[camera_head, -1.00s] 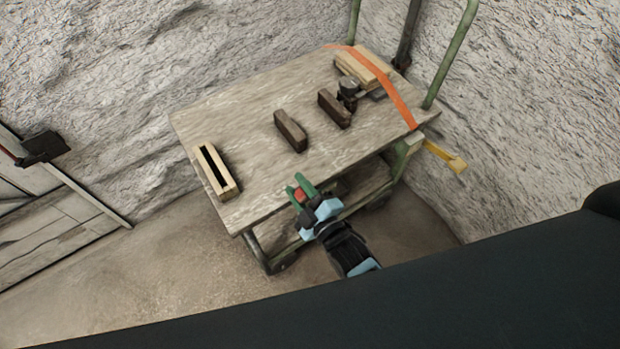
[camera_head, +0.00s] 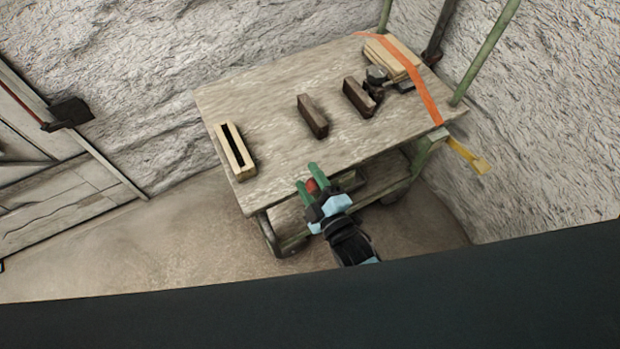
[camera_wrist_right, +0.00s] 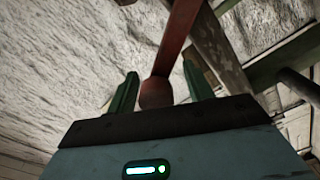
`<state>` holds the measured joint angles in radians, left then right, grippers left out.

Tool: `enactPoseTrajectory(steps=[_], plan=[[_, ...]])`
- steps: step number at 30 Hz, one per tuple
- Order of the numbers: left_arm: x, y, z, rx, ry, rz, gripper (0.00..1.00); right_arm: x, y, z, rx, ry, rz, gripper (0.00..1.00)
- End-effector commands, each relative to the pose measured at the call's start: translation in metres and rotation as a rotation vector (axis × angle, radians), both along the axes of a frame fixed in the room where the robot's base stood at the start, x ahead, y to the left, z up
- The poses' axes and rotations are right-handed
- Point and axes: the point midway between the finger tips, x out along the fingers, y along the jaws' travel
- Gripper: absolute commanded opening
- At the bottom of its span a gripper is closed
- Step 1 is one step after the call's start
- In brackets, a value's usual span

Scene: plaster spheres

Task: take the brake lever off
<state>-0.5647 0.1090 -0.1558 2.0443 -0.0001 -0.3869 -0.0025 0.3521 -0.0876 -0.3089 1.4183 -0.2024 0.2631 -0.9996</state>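A red lever (camera_wrist_right: 177,45) with a rounded knob (camera_wrist_right: 156,92) at its end fills the middle of the right wrist view. The knob sits between the two green fingers of my right gripper (camera_wrist_right: 158,90), with a gap on each side. In the head view my right gripper (camera_head: 308,180) is at the near edge of the cart (camera_head: 260,100), and a bit of red (camera_head: 313,186) shows between its spread fingers. The lever's mounting is hidden there. My left gripper is not in view.
On the cart top are a slotted wooden block (camera_head: 234,152), two dark blocks (camera_head: 312,116) (camera_head: 358,97) and light boards (camera_head: 393,58) under an orange strap (camera_head: 419,92). A yellow handle (camera_head: 468,157) sticks out at right. Rough walls stand behind.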

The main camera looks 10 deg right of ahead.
Motion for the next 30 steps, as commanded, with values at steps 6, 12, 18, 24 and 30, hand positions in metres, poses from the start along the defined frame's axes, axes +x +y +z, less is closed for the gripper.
enactPoseTrajectory(steps=[6,12,18,24,30], plan=[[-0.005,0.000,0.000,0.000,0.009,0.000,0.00,0.001,0.001,0.002,0.004,-0.002,0.000,0.51],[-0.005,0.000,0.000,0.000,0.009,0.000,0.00,-0.011,-0.004,0.001,0.004,-0.001,0.000,0.51],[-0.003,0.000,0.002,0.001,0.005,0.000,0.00,-0.042,-0.015,0.000,0.002,0.001,0.000,0.51],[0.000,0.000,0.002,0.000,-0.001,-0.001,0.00,-0.065,-0.024,0.001,0.002,-0.001,0.000,0.51],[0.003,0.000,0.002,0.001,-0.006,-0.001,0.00,-0.073,-0.026,0.001,0.003,-0.001,0.000,0.51]])
